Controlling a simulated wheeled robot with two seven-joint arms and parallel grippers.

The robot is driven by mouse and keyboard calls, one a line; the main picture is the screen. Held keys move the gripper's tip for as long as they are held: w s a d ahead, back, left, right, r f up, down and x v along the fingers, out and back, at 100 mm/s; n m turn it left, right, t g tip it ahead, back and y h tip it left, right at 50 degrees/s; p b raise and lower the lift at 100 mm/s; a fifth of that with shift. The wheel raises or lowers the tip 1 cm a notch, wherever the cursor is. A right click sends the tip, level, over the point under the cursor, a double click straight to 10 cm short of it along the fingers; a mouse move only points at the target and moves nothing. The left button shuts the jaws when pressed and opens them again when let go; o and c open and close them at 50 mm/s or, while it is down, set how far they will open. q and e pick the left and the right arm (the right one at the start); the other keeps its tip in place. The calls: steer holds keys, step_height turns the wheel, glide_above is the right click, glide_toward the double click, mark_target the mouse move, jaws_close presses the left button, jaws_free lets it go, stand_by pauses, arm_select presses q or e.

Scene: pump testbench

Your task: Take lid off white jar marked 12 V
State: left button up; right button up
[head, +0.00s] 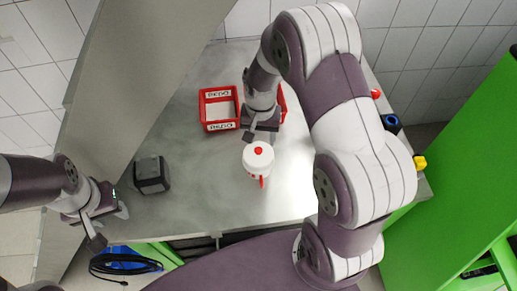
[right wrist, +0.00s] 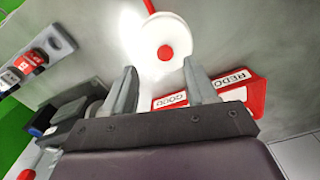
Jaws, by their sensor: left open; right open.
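A white jar (head: 258,168) stands on the table with its white lid (head: 249,152) on, topped by a round red knob (head: 258,151). Red marking shows low on its side, too small to read. In the right wrist view the lid (right wrist: 148,62) and knob (right wrist: 165,52) appear just beyond the fingertips. My right gripper (head: 261,138) is open and empty, beside the jar on its far side; its two fingers (right wrist: 158,78) also show apart in the right wrist view. My left gripper (head: 110,228) is open and empty at the table's left front edge, far from the jar.
A red bin (head: 203,110) stands behind the jar to the left; another red bin (head: 284,103) is partly hidden by my right arm. A dark grey box (head: 152,175) sits at left. Red, blue (head: 390,122) and yellow (head: 419,162) parts line the right edge. The front middle is clear.

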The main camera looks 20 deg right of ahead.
mark_target(258, 149)
steer(key=f+p, duration=0.1)
steer(key=f, duration=0.3)
steer(key=f+p, duration=0.1)
steer(key=f, duration=0.1)
steer(key=shift+w+a+p, duration=0.2)
steer(key=shift+w+p, duration=0.1)
steer(key=shift+w, duration=0.05)
steer(key=shift+w+d+f, duration=0.1)
steer(key=shift+d+f, duration=0.05)
steer(key=shift+f, duration=0.25)
steer(key=shift+r, duration=0.1)
steer(key=c, duration=1)
steer(key=shift+o, duration=0.2)
